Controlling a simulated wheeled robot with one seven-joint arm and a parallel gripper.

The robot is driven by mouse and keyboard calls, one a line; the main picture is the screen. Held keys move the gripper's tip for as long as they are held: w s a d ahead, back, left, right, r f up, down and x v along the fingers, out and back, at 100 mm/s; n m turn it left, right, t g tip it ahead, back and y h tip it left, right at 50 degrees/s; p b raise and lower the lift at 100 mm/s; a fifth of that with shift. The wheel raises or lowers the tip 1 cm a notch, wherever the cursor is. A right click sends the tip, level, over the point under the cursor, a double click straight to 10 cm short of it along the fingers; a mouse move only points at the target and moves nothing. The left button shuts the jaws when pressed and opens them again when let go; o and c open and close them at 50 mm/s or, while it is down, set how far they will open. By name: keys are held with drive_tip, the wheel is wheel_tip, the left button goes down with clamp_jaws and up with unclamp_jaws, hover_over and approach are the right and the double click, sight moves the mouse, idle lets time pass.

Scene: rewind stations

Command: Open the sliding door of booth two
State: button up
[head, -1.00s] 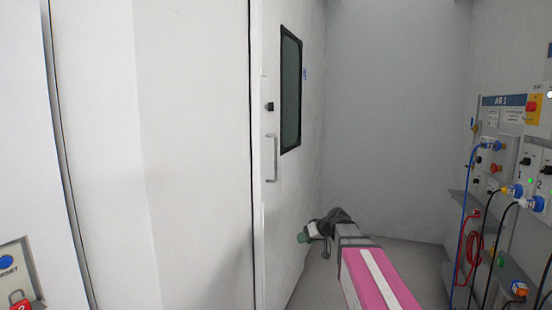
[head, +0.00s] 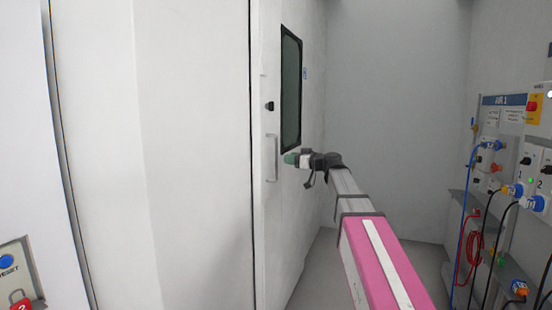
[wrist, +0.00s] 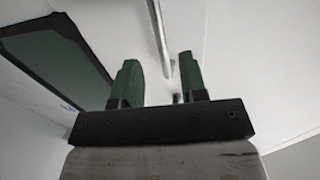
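The white sliding door (head: 300,210) stands in the middle of the head view, with a dark window (head: 290,90) and a vertical bar handle (head: 271,158) near its left edge. A small black latch or knob (head: 269,106) sits above the handle. My gripper (head: 291,158) is just right of the handle and appears apart from it. In the wrist view my gripper (wrist: 160,80) has its two green fingers spread with nothing between them. The handle (wrist: 158,40) shows beyond the fingertips, and the window (wrist: 55,60) lies to the left.
A panel with sockets, cables and switches (head: 505,150) lines the right wall. A control box with a blue button and red padlock (head: 12,275) is at lower left. The floor (head: 325,275) right of the door is clear.

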sight(276, 157)
drive_tip(key=x, duration=0.8)
drive_tip(key=shift+d, duration=0.1)
clamp_jaws()
